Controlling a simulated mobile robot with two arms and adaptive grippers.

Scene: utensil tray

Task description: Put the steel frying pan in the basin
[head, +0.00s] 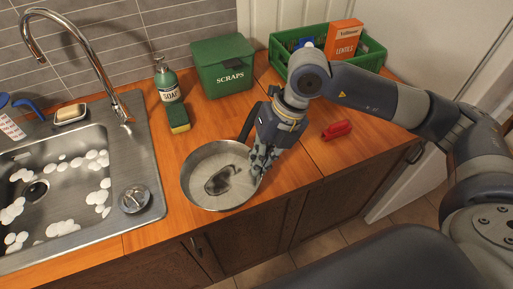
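The steel frying pan (208,162) sits upright on the wooden counter, right of the sink. A dark patch shows on its inside, perhaps a reflection. A dark curved piece behind it, probably its handle, is partly hidden by my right gripper. The steel basin (75,185) is at the left, with white foam clumps and a dark drain in it. My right gripper (258,165) points down at the pan's right rim, its fingers overlapping the rim in view. I cannot tell whether they are closed on it. My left gripper is not in view.
A round metal strainer or plug (134,199) lies on the basin's right edge. The faucet (95,65) arches over the basin. Behind are a soap bottle (167,85), a sponge (179,119), a green scraps bin (222,68) and a green crate (372,53). A red object (337,130) lies right of my gripper.

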